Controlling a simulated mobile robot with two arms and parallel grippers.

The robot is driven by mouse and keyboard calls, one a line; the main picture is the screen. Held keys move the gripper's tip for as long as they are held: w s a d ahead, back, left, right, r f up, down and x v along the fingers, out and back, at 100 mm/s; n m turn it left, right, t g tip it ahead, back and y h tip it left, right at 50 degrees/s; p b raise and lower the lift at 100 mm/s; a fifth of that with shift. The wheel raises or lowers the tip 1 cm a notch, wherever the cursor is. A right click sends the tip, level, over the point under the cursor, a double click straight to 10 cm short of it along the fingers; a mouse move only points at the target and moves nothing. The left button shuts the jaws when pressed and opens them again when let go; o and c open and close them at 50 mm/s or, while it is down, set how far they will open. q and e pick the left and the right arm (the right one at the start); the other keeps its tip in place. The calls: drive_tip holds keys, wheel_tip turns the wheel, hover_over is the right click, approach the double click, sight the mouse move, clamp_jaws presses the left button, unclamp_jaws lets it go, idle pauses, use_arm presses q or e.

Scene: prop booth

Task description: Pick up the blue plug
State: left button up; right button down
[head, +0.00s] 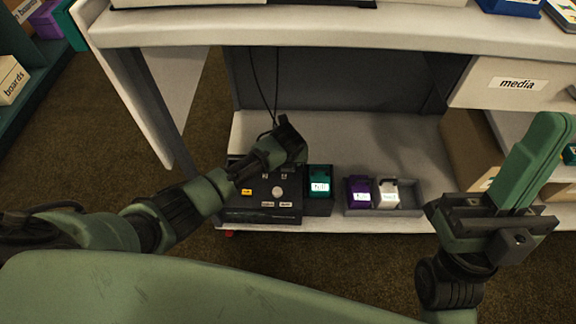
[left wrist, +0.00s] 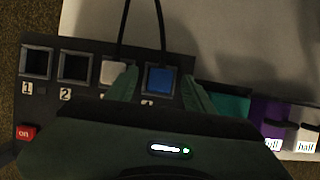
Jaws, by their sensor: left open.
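The blue plug (left wrist: 160,80) sits upright in the rightmost socket of a black panel (left wrist: 45,105) in the left wrist view, with a black cord rising from it. My left gripper (left wrist: 158,92) is open, with one green finger on each side of the blue plug; I cannot tell whether they touch it. A white plug (left wrist: 114,73) with its own cord sits in the socket just left. In the head view my left gripper (head: 284,143) is over the panel box (head: 262,213) and hides the plugs. My right gripper (head: 548,135) is raised at the right, its green fingers together, apparently empty.
Sockets 1 (left wrist: 37,62) and 2 (left wrist: 74,65) are empty. A red "on" switch (left wrist: 26,132) is at the panel's left. Teal (head: 319,183), purple (head: 359,190) and white (head: 388,193) labelled items stand right of the box. A tabletop (head: 330,28) overhangs the shelf.

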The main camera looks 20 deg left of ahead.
use_arm(q)
clamp_jaws()
drive_tip(key=shift+r, duration=0.1)
